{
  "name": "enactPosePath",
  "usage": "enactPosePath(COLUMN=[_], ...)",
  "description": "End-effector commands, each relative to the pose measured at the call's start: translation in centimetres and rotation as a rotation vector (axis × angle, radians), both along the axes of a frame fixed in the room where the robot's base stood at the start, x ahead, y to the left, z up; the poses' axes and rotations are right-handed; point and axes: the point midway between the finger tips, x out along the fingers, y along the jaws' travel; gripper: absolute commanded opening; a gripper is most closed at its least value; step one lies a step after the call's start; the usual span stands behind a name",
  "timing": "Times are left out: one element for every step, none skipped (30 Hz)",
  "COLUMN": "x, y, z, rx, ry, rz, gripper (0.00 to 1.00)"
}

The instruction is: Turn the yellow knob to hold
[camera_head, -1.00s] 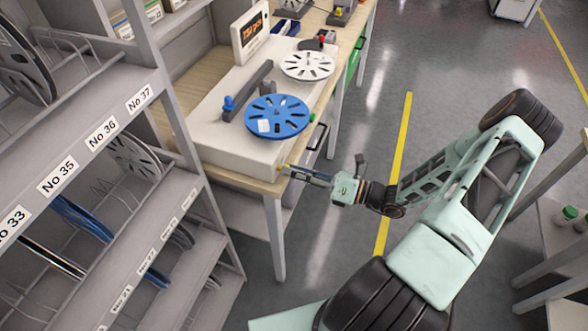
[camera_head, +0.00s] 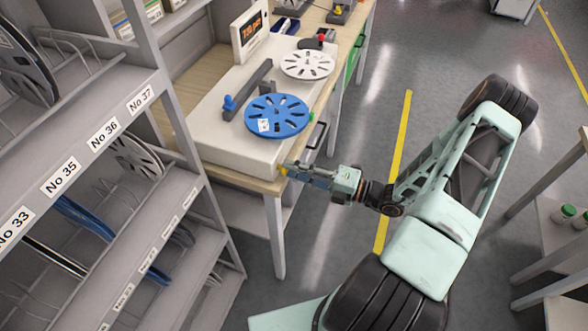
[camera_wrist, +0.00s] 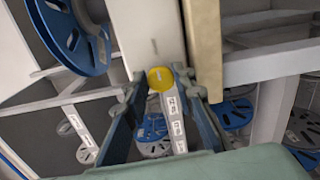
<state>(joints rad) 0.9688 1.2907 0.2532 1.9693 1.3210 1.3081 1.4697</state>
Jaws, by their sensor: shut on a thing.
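The yellow knob (camera_wrist: 160,79) sits on the end face of the white counting machine (camera_head: 215,142). In the wrist view it shows as a round yellow disc with a faint mark across it. My gripper (camera_wrist: 158,80) is shut on the knob, with one dark finger on each side of it. In the head view my gripper (camera_head: 287,171) reaches the machine's near end from the right, and only a small bit of the knob (camera_head: 283,170) shows. A small dark mark (camera_wrist: 154,45) is on the white face beside the knob. I cannot read a hold label.
A blue reel (camera_head: 290,128) and a white reel (camera_head: 294,65) lie on the machine, beside a display (camera_head: 248,38) with orange digits. The wooden bench edge (camera_head: 240,181) runs close under my gripper. A reel rack (camera_head: 130,110) stands at the left.

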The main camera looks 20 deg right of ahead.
Motion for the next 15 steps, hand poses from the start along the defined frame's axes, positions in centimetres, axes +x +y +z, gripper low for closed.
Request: enactPosePath(x=[-0.03,-0.03,-0.03,-0.03,-0.03,-0.03,-0.03,-0.03,-0.03,-0.03,-0.03,-0.03,-0.03,-0.03,-0.03], y=[0.0,0.01,0.01,0.01,0.01,0.01,0.01,0.01,0.01,0.0,0.0,0.01,0.0,0.0,0.0], z=[-0.05,-0.05,-0.05,-0.06,-0.06,-0.06,-0.07,-0.07,-0.07,-0.07,-0.07,-0.07,-0.07,-0.07,-0.07], rx=[0.009,0.014,0.021,0.026,0.03,0.033,0.036,0.037,0.04,0.041,0.042,0.043,0.043,0.044,0.044], ry=[0.014,0.022,0.031,0.037,0.043,0.048,0.051,0.053,0.056,0.059,0.06,0.061,0.061,0.062,0.062], rz=[0.001,0.001,0.001,0.001,0.001,0.001,0.001,0.001,0.001,0.001,0.001,0.001,0.0,0.0,0.0], gripper=[0.0,0.0,0.0,0.0,0.0,0.0,0.0,0.0,0.0,0.0,0.0,0.0,0.0,0.0,0.0])
